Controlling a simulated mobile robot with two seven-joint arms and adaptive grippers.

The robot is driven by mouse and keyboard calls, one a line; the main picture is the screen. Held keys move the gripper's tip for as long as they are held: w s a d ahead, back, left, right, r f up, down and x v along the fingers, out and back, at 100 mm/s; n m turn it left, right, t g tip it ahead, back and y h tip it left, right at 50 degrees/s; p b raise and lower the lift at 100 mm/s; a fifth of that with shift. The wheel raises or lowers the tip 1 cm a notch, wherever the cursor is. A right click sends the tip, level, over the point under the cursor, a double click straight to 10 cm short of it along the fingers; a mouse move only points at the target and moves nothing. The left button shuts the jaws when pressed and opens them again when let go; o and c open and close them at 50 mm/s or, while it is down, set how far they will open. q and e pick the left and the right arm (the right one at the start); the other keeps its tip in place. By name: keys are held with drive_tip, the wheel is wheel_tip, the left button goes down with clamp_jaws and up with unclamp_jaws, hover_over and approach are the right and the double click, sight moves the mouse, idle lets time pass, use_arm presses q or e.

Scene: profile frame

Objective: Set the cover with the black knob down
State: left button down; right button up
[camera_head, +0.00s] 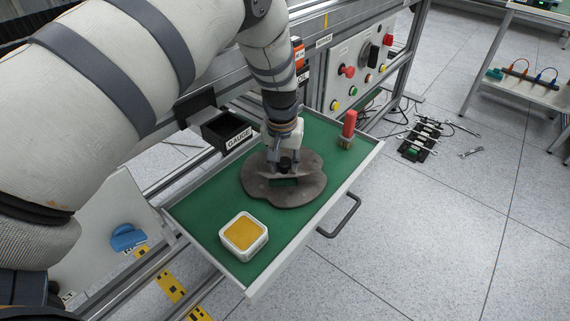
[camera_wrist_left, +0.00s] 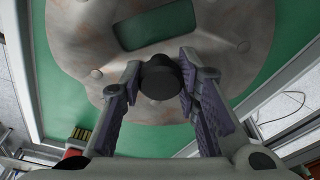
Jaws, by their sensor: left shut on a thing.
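The cover (camera_head: 302,193) is a grey-brown, rounded plate with a wavy edge and a rectangular window. It appears level over the middle of the green-lined drawer (camera_head: 197,216); I cannot tell whether it touches the green lining. In the left wrist view the cover (camera_wrist_left: 90,40) fills the upper part, with its black knob (camera_wrist_left: 160,78) standing near the close edge. My left gripper (camera_head: 287,165) points down from above and is shut on the knob, one finger on each side. The fingers hide most of the knob in the head view. My right gripper is not in view.
A white square dish with yellow contents (camera_head: 243,234) stands in the drawer's front corner. A red-handled brush (camera_head: 348,128) stands at the far right corner. A black bin labelled GAUGE (camera_head: 226,131) sits behind the drawer's edge. Green lining is bare between dish and cover.

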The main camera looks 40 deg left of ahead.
sight(283, 165)
use_arm(q)
drive_tip(key=shift+w+f, duration=0.1)
drive_tip(key=shift+f, duration=0.15)
drive_tip(key=shift+f, duration=0.1)
drive_tip(key=c, duration=1.2)
unclamp_jaws()
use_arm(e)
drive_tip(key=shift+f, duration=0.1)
use_arm(q)
wheel_tip(283, 165, up, 12)
drive_tip(key=s+p, duration=0.1)
drive_tip(key=p, duration=0.1)
drive_tip(key=shift+s+d, duration=0.35)
drive_tip(key=shift+s, duration=0.05)
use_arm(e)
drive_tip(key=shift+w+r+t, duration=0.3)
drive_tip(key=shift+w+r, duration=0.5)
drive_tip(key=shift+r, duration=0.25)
